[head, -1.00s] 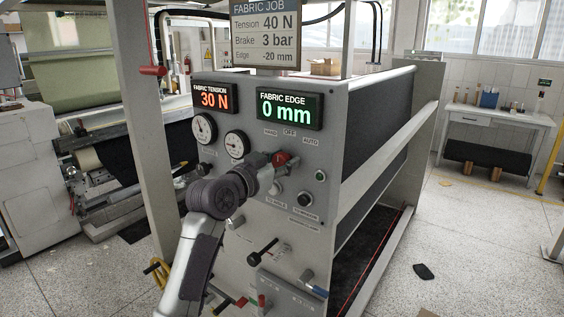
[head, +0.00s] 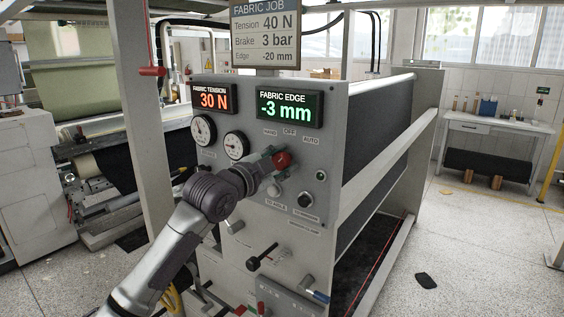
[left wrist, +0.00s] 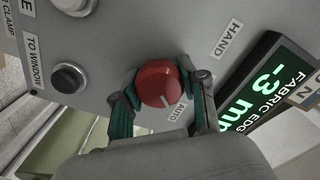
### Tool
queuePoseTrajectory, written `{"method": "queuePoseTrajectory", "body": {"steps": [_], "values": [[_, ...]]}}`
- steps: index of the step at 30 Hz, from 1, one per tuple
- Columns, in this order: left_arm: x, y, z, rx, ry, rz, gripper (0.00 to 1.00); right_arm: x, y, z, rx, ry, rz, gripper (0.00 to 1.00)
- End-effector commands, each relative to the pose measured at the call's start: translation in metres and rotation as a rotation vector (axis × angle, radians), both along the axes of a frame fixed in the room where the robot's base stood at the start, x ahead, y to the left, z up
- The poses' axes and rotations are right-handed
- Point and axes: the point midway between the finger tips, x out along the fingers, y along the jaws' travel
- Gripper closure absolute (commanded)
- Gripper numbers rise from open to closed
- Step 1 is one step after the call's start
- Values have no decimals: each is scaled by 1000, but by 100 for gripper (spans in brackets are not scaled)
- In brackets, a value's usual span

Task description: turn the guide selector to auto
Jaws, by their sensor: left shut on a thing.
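The guide selector is a red knob (head: 283,160) on the grey machine panel, below the HAND, OFF and AUTO labels. My left gripper (head: 274,160) is shut on it, coming from the left. In the left wrist view the red knob (left wrist: 158,83) sits between the two fingers of the left gripper (left wrist: 160,92). The HAND label (left wrist: 228,40) lies off to the upper right there. My right gripper is not in view.
The fabric edge display (head: 289,109) reads -3 mm and the tension display (head: 213,98) 30 N. A black button (head: 305,200) lies below the knob. A black-knobbed lever (head: 254,262) sticks out lower down. The job sign (head: 265,34) lists Edge -20 mm.

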Motion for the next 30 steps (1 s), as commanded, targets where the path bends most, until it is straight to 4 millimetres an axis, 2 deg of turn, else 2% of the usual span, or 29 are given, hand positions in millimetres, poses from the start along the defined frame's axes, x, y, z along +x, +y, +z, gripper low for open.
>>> {"method": "queuePoseTrajectory", "body": {"steps": [20,21,25,26,30], "values": [[0,-1,0,62,-45,0,93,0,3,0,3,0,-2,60],[0,-1,0,61,-45,0,56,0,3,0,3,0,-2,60],[0,-1,0,61,-45,0,35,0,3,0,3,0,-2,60],[0,-1,0,61,-44,0,32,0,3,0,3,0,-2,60],[0,0,0,61,-44,0,32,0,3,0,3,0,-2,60]]}}
